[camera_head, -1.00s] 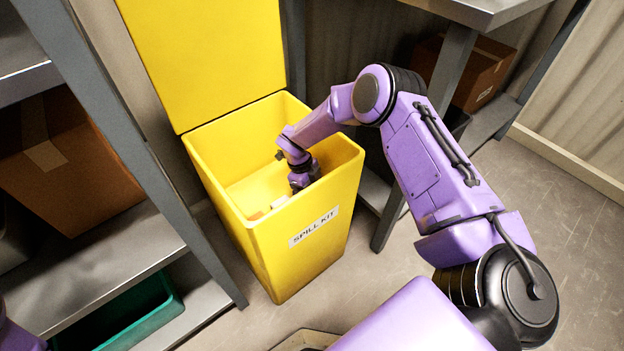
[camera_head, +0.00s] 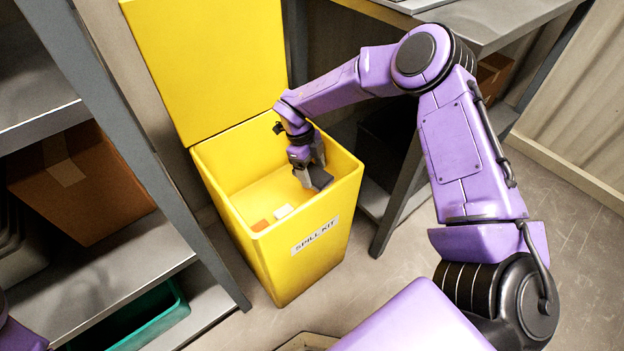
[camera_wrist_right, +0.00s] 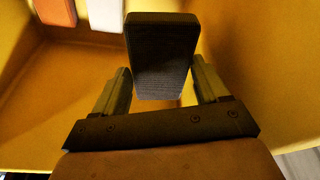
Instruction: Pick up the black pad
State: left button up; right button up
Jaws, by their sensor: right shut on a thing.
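My right gripper (camera_head: 308,175) is inside the upper part of the yellow spill kit bin, pointing down. It is shut on the black pad (camera_head: 321,178), a dark block held between its two fingers. In the right wrist view the black pad (camera_wrist_right: 160,60) stands out beyond the fingers of the gripper (camera_wrist_right: 160,85), with the bin's yellow walls around it. The pad's far side is hidden. My left gripper is not in view; only a bit of purple shows at the lower left edge.
The yellow bin (camera_head: 335,200) is open, its lid raised behind. An orange block (camera_head: 260,225) and a white block (camera_head: 283,211) lie inside. A metal shelf (camera_head: 150,250) with a cardboard box (camera_head: 80,185) and a green crate (camera_head: 150,318) stands left. A metal table (camera_head: 490,25) stands right.

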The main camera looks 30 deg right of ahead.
aim_at(312, 172)
notch_tip(312, 172, up, 13)
jog(key=p, duration=0.3)
